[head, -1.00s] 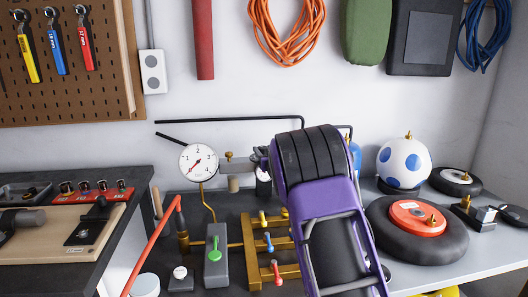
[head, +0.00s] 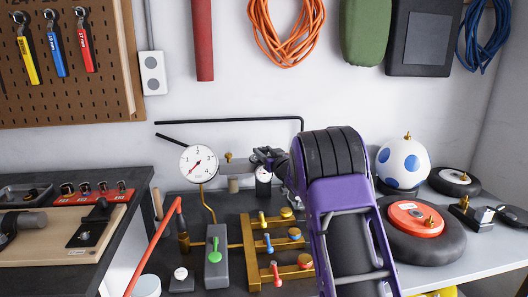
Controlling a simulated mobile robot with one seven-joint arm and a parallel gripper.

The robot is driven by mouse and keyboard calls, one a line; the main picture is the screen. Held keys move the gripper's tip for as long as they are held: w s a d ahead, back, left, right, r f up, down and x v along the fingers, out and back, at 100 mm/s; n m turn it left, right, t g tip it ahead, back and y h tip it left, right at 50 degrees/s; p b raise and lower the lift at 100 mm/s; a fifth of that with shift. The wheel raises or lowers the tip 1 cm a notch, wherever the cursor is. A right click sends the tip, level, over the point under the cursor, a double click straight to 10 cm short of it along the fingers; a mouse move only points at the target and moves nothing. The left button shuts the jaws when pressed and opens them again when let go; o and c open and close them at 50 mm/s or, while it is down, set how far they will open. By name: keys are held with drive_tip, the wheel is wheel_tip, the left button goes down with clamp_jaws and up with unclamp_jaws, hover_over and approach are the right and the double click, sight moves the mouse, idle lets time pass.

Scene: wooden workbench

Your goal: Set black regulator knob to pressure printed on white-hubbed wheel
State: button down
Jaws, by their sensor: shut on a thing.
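My gripper (head: 263,155) is at the fitting behind the bench's brass valves and is shut on what looks like the black regulator knob, which the jaws mostly hide. A small white-faced dial (head: 264,175) sits just below the jaws. A large white pressure gauge (head: 198,163) stands to the left, marked 1, 2, 3 and more, its needle toward the lower left. The white-hubbed wheel (head: 470,188) lies at the back right, small and black with a pale hub. Its print is too small to read.
A larger wheel with a red hub (head: 404,214) lies in front of it, with a blue-spotted white ball (head: 391,157) behind. Brass valves with coloured levers (head: 262,250) and a grey block with a green lever (head: 216,268) stand left of my arm. A red lever (head: 165,222) rises further left.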

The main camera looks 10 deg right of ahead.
drive_tip(key=shift+c, duration=1.9)
unclamp_jaws()
drive_tip(key=v, duration=1.7)
drive_tip(key=shift+s, duration=0.25)
drive_tip(key=shift+r, duration=0.1)
